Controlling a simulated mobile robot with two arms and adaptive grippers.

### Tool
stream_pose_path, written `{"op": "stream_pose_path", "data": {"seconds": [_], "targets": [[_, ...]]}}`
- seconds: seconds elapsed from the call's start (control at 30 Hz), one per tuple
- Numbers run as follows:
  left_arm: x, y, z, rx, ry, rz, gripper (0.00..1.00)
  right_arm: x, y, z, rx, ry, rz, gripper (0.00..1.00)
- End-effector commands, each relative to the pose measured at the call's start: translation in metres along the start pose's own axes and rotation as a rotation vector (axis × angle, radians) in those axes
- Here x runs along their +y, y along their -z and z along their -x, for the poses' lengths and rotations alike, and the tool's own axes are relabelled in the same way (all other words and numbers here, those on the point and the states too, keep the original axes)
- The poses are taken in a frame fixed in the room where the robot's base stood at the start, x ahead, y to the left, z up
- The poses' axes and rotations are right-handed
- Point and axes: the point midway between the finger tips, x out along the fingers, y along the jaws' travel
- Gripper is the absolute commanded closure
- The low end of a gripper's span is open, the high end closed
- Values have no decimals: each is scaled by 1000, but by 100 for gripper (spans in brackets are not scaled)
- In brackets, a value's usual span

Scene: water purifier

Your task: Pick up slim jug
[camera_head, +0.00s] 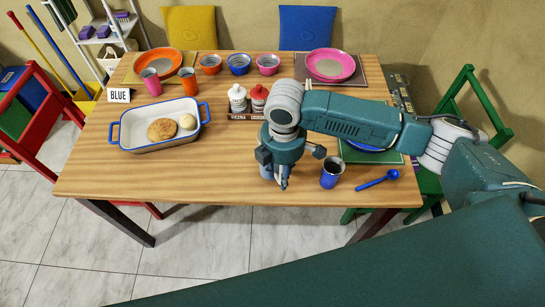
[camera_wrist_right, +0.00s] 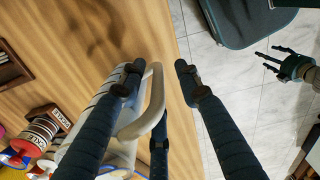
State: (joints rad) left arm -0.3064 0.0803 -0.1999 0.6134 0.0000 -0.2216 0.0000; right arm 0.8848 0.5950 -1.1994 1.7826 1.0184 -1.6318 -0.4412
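A pale jug-like thing with a curved handle (camera_wrist_right: 157,100) shows in the right wrist view, partly hidden by my fingers; I take it for the slim jug. Its handle stands between my right gripper's spread fingers (camera_wrist_right: 163,82). The gripper is open, and I cannot tell whether it touches the handle. In the head view my right gripper (camera_head: 282,180) points down over the table's front edge, and I cannot make out the jug there. My left gripper (camera_wrist_right: 287,64) shows in the right wrist view, fingers apart and empty, over the floor.
A blue cup (camera_head: 331,172) and a blue spoon (camera_head: 378,180) are right of my right gripper on the wooden table (camera_head: 225,165). Two bottles (camera_head: 238,98) stand in a rack behind it. A white tray (camera_head: 150,118) with bread is at left. The table's front-left is bare.

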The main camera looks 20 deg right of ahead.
Motion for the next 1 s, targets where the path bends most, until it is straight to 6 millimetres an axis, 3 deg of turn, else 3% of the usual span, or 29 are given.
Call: {"op": "stream_pose_path", "data": {"seconds": [0.23,0.53,0.7,1.0], "targets": [[-3,22,9,31,3,0,34,1,-1,-34,-2,1,1,67],[-2,15,9,21,2,0,34,1,-1,-40,0,0,2,67],[-1,10,9,13,1,0,34,2,-1,-39,-1,0,2,100],[-1,9,9,12,1,0,34,3,-1,-38,1,-4,1,100]]}}
